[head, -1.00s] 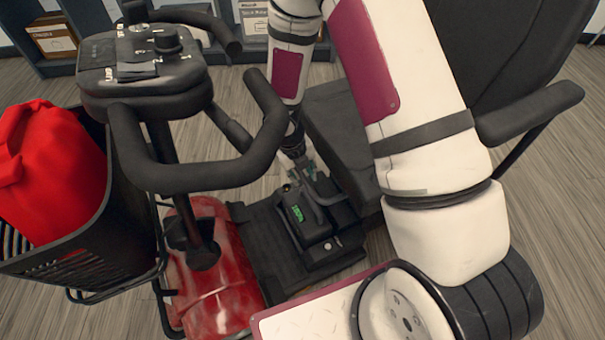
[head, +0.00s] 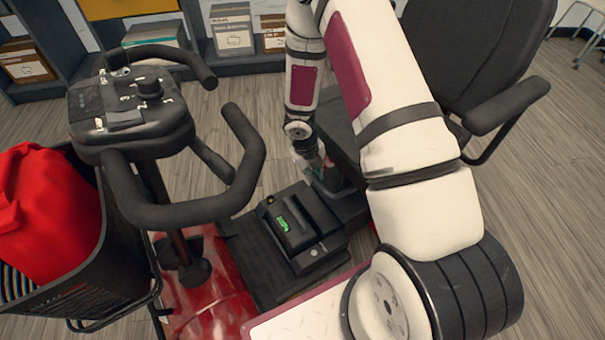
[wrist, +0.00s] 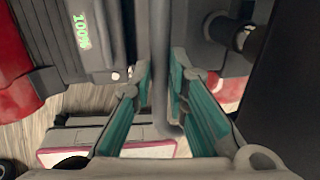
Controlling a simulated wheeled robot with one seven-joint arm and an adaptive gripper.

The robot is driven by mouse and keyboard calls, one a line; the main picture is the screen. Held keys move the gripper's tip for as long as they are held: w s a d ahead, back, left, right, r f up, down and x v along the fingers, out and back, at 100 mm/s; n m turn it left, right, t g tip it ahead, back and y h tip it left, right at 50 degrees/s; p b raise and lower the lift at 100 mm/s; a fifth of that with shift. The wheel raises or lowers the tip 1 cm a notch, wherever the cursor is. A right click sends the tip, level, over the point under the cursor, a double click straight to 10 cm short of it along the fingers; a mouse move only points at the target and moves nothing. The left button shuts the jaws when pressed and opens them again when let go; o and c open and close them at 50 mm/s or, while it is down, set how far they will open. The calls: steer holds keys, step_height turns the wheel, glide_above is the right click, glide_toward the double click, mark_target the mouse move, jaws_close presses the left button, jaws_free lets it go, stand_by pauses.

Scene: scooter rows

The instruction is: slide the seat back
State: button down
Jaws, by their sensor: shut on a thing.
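The scooter's black seat shows its cushion (head: 335,122) partly between my arm links, with the tall backrest (head: 480,55) at the upper right. My gripper (head: 325,172) is low beside the seat base, just behind the battery box (head: 300,222). In the wrist view, the teal-padded fingers of my gripper (wrist: 161,88) are closed on a grey upright-looking bar (wrist: 160,50). Where this bar joins the seat is hidden. The seat's armrest (head: 505,105) sticks out to the right, clear of my gripper.
The battery box has a green display, also in the wrist view (wrist: 80,32). The handlebar (head: 200,200) and control panel (head: 132,105) stand to the left, with a basket (head: 90,270) holding a red bag (head: 45,220). Shelves with boxes (head: 232,28) line the back.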

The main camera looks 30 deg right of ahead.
steer(key=shift+d, duration=0.35)
steer(key=c, duration=1.6)
jaws_free()
steer(key=shift+o, duration=0.2)
steer(key=shift+a, duration=0.1)
steer(key=shift+r, duration=0.3)
step_height(320, 180, up, 11)
steer(key=a, duration=0.2)
steer(key=shift+s+a+r, duration=0.1)
steer(key=shift+r, duration=0.05)
